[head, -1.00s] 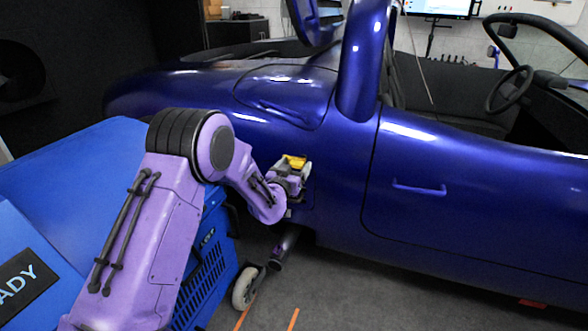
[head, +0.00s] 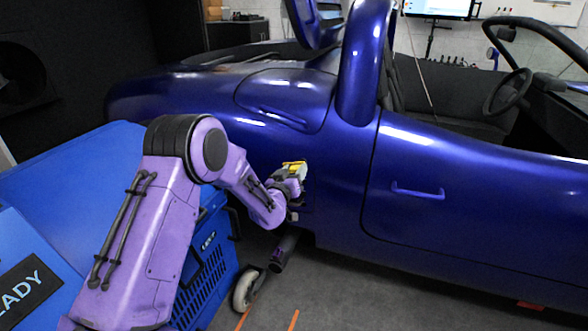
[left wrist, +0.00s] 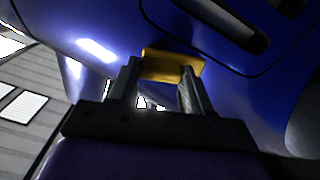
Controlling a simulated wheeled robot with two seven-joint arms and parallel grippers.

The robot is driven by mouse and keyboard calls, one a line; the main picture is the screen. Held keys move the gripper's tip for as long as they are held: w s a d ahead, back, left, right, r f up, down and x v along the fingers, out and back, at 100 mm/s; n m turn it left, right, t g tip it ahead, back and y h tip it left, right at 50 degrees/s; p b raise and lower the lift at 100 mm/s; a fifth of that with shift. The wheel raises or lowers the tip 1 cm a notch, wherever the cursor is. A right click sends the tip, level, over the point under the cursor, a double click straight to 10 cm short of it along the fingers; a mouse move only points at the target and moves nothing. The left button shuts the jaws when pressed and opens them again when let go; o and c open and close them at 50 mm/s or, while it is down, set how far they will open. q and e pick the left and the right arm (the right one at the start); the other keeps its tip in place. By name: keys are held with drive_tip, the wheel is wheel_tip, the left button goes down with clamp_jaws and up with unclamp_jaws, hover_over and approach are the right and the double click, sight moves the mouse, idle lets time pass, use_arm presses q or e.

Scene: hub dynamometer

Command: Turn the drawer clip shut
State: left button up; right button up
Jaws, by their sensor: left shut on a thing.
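The yellow piece that I take for the drawer clip (left wrist: 172,66) lies between my left gripper's fingertips in the left wrist view. It also shows as a small yellow spot at the gripper in the head view (head: 293,164). My left gripper (left wrist: 163,80) is shut on it, with one finger on each side. In the head view the gripper (head: 292,175) is beside the blue car's lower side, left of the door. The wrist hides most of what lies behind it, and I cannot tell how the clip is mounted. My right gripper is out of view.
The blue car (head: 450,230) fills the right and middle, with a door handle (head: 418,191). A blue wheeled cart (head: 75,160) stands at the left under my arm. A grey tube (head: 283,252) is below the gripper. Floor is open at the bottom middle.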

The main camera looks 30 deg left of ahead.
use_arm(q)
drive_tip(key=n+p, duration=0.1)
drive_tip(key=n, duration=0.2)
drive_tip(key=shift+n, duration=0.4)
drive_tip(key=n, duration=0.1)
drive_tip(key=n+p, duration=0.1)
drive_tip(key=n, duration=0.1)
drive_tip(key=shift+f+n, duration=0.25)
drive_tip(key=shift+n, duration=0.05)
drive_tip(key=shift+d+f+n, duration=0.1)
drive_tip(key=shift+n, duration=1.75)
drive_tip(key=shift+d+f+n, duration=0.1)
drive_tip(key=shift+n, duration=1.75)
drive_tip(key=o, duration=1.1)
drive_tip(key=shift+c, duration=0.2)
drive_tip(key=p+v, duration=0.1)
drive_tip(key=v, duration=0.9)
drive_tip(key=shift+s, duration=0.3)
